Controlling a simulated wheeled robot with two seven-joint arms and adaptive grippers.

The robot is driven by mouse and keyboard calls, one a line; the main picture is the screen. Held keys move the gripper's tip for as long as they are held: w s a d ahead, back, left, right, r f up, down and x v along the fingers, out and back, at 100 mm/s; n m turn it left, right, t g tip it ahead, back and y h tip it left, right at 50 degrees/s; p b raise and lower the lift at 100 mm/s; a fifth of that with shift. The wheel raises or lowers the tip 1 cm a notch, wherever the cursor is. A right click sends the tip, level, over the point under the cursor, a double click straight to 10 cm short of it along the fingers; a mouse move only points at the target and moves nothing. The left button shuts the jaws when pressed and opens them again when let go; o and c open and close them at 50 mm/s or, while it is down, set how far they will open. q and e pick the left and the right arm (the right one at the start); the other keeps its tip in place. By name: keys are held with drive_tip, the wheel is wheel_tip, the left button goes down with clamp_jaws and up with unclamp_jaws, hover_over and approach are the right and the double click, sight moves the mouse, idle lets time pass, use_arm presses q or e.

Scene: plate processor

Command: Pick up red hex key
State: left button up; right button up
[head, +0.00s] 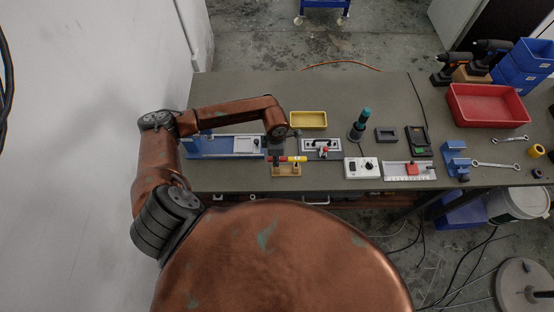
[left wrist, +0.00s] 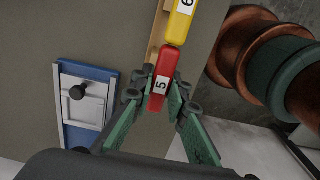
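The red hex key (left wrist: 163,85) has a red handle with a white label reading 5. It lies end to end with the yellow hex key (left wrist: 181,22), at the wooden holder (head: 286,170). In the head view the red handle (head: 276,158) is left of the yellow one. My left gripper (left wrist: 163,97) has its green fingers on both sides of the red handle, with the pads against it and no clear gap. The head view shows this gripper (head: 277,146) from above, partly hidden by its wrist. The red key's shaft is not clearly visible. My right gripper is not in view.
A blue fixture (head: 225,146) lies left of the holder. A yellow tray (head: 308,120), a grey fixture (head: 320,145) and a white switch box (head: 361,168) are behind and to the right. A red bin (head: 487,106) stands at the far right.

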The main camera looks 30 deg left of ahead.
use_arm(q)
clamp_jaws()
drive_tip(key=shift+r, duration=0.15)
